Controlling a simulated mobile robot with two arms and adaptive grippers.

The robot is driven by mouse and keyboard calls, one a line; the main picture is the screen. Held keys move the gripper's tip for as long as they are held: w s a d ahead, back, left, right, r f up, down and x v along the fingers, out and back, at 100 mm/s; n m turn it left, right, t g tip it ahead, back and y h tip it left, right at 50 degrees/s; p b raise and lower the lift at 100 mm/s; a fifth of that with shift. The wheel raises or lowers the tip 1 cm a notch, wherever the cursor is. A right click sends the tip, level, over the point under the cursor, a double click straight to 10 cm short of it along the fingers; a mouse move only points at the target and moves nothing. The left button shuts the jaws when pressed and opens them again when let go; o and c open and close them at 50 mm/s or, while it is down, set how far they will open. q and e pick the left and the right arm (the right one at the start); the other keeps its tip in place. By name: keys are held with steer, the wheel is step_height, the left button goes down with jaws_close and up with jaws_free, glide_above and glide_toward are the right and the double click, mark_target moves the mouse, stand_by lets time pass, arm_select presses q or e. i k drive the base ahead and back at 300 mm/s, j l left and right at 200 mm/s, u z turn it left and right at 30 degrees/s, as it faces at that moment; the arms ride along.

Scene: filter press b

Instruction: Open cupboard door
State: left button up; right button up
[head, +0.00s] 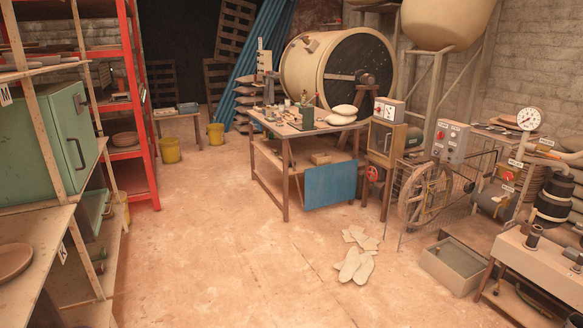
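A green metal cupboard (30,142) sits on the shelving at the left. Its door (74,128) faces right into the room and looks shut, with a dark upright bar handle (76,154) on it. A second, small wood-framed cabinet (382,141) with a pane in its front stands right of the work table; its front also looks shut. I cannot tell from the picture alone which of the two the task means. Neither of my grippers shows in the head view.
Red shelving (141,100) stands behind the green cupboard. A cluttered work table (285,133) stands mid-room. Flat pale pieces (356,264) lie on the floor, and a grey trough (452,266) sits at right. The floor between shelves and table is clear.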

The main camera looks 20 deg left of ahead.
mark_target(75, 133)
steer(key=i+j+u, duration=0.15)
steer(key=u, duration=0.25)
steer(key=i+u, duration=0.65)
steer(key=u, duration=0.15)
steer(key=i+u, duration=0.4)
steer(key=k+l, duration=0.05)
steer(key=k, duration=0.05)
